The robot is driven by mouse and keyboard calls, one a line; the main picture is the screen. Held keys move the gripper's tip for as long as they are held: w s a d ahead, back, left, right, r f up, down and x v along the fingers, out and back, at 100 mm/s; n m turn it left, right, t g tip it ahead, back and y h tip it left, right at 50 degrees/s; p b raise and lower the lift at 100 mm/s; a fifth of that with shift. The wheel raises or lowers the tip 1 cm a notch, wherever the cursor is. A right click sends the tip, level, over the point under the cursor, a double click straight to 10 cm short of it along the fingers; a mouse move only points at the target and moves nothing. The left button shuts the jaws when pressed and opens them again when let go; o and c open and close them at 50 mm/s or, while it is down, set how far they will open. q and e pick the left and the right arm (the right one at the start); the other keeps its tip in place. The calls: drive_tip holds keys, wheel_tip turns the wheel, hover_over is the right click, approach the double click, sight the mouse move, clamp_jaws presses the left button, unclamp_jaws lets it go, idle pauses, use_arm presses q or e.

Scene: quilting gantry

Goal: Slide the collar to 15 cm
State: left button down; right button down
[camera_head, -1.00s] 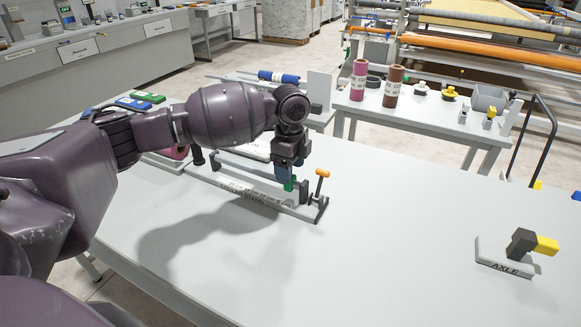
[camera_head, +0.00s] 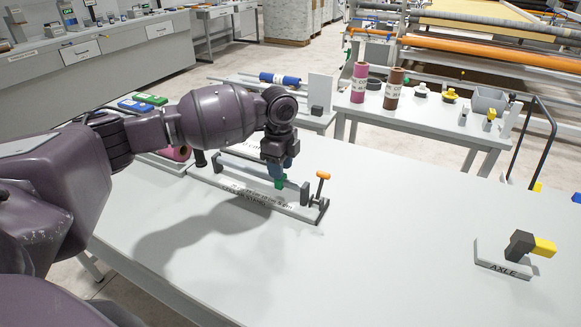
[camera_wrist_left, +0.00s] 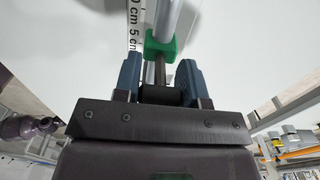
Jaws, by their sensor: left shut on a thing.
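The collar (camera_head: 281,182) is a green block on a grey rod that runs along the scale stand (camera_head: 304,213). In the head view it is partly hidden by my left gripper (camera_head: 278,172), towards the stand's right end. In the left wrist view the collar (camera_wrist_left: 161,47) sits around the rod (camera_wrist_left: 167,15). A dark stem from it runs between the fingers of my left gripper (camera_wrist_left: 159,72), which is shut on it. Printed scale marks (camera_wrist_left: 134,20) reading "0 cm 5 cm" run beside the rod. The collar's exact reading cannot be told. My right gripper is out of view.
An orange-topped post (camera_head: 323,176) stands at the stand's right end. A block marked AXLE (camera_head: 504,267), with a black and yellow part, lies at the table's right. The front of the table is clear. Spools (camera_head: 393,88) stand on another table behind.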

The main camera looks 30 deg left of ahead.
use_arm(q)
drive_tip(key=a+p, duration=0.1)
drive_tip(key=a, duration=0.5)
drive_tip(key=shift+s+a+r, duration=0.1)
drive_tip(key=shift+s+a, duration=0.05)
drive_tip(key=shift+a, duration=0.35)
drive_tip(key=c, duration=1.1)
unclamp_jaws()
drive_tip(key=o, duration=0.4)
drive_tip(key=shift+r+p, duration=0.4)
drive_tip(key=shift+r, duration=4.9)
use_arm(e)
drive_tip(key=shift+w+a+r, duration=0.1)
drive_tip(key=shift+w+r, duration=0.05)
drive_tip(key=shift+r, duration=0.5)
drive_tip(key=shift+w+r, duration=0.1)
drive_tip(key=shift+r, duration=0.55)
